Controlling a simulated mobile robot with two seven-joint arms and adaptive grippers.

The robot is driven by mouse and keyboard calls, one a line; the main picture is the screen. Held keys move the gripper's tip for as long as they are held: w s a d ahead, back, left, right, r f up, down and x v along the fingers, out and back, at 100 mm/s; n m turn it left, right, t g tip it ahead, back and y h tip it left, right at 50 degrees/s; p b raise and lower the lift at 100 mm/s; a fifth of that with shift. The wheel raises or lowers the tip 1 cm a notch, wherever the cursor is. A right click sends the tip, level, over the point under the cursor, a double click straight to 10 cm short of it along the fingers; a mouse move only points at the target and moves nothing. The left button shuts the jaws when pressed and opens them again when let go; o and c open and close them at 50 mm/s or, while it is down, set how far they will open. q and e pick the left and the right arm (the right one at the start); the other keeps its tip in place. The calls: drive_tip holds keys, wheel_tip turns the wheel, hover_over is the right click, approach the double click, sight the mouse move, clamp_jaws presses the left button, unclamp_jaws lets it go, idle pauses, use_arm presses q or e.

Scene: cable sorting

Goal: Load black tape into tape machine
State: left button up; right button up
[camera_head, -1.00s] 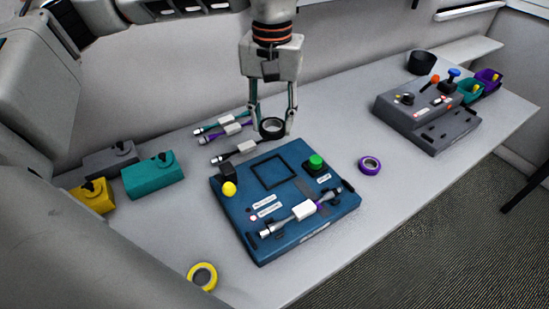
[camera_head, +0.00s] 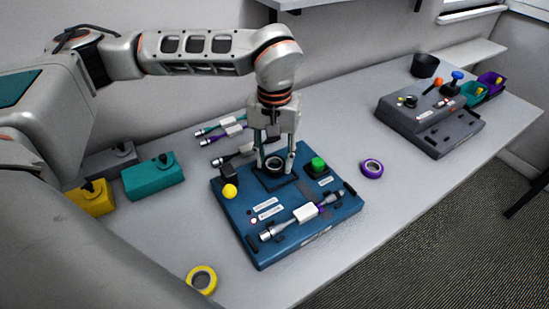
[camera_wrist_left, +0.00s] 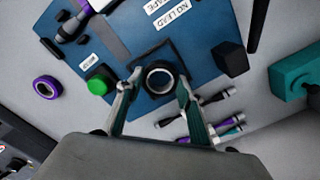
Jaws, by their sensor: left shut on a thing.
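My left gripper (camera_head: 274,168) points down over the blue tape machine (camera_head: 242,218) and is shut on the black tape (camera_head: 275,161), a dark ring. The tape is at the black square frame (camera_head: 290,181) on the machine's back half. I cannot tell whether it touches the machine. The left wrist view shows the tape (camera_wrist_left: 160,92) between the two fingertips (camera_wrist_left: 160,82), overlapping the square frame (camera_wrist_left: 140,60). The right gripper is not in view.
The machine carries a green button (camera_head: 318,163) and a yellow knob (camera_head: 230,191). Purple tape (camera_head: 371,168) lies to its right, yellow tape (camera_head: 202,279) at front left. Several cables lie behind it. A teal box (camera_head: 153,178) stands left, a grey machine (camera_head: 430,119) at back right.

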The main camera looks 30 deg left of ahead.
use_arm(q)
drive_tip(key=shift+f, duration=0.15)
drive_tip(key=shift+f, duration=0.35)
drive_tip(key=shift+f, duration=0.1)
drive_tip(key=o, duration=1)
wheel_tip(320, 180, up, 13)
drive_tip(key=shift+r+p, duration=0.15)
drive_tip(key=shift+p, duration=0.2)
